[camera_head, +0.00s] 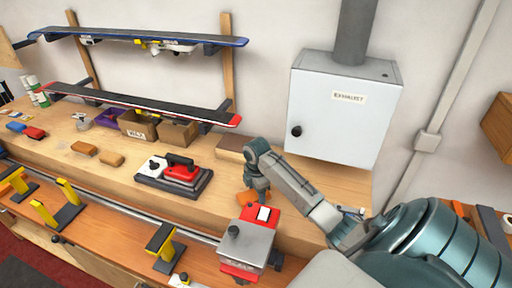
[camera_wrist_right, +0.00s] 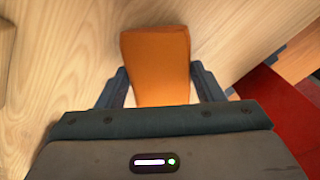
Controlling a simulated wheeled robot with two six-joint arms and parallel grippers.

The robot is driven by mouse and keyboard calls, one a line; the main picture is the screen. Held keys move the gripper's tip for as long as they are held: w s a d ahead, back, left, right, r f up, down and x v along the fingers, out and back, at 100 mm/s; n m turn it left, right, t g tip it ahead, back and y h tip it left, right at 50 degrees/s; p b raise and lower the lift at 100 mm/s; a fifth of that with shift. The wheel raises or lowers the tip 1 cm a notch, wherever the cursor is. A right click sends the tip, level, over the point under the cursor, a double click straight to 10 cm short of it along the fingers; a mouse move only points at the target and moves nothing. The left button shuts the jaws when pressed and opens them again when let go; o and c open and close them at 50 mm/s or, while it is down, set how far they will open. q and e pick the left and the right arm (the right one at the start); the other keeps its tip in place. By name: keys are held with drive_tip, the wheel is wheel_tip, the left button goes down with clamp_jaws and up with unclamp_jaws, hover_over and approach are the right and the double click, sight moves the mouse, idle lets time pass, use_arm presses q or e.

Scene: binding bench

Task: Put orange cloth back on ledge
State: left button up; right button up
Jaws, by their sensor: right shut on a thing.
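The orange cloth (camera_wrist_right: 155,50) is a folded block between the fingers of my right gripper (camera_wrist_right: 160,72) in the right wrist view, with pale wood behind it. In the head view the right gripper (camera_head: 258,188) points down over the wooden bench, shut on the cloth (camera_head: 246,198), of which only a small orange part shows. Whether the cloth touches the wood is hard to tell. The raised wooden ledge (camera_head: 315,178) runs along the wall behind the gripper. My left gripper is out of view.
A red and grey machine (camera_head: 250,243) stands close in front of the right gripper. A red iron on a dark pad (camera_head: 175,180) lies to its left. A grey exhaust box (camera_head: 345,105) hangs on the wall behind. Yellow-topped vise stands (camera_head: 163,245) line the front edge.

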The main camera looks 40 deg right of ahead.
drive_tip(key=shift+f, duration=0.8)
drive_tip(key=shift+d+f, duration=0.1)
drive_tip(key=shift+s+f, duration=0.1)
drive_tip(key=shift+f, duration=0.05)
drive_tip(key=o, duration=0.9)
drive_tip(key=shift+o, duration=0.2)
drive_tip(key=shift+r, duration=0.3)
wheel_tip(320, 180, up, 8)
drive_tip(key=b, duration=0.3)
drive_tip(key=shift+d+b, duration=0.1)
drive_tip(key=shift+b, duration=0.2)
use_arm(q)
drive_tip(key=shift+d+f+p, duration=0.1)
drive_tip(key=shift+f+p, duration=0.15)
drive_tip(key=shift+p, duration=1)
use_arm(e)
wheel_tip(320, 180, up, 4)
drive_tip(key=shift+f, duration=0.1)
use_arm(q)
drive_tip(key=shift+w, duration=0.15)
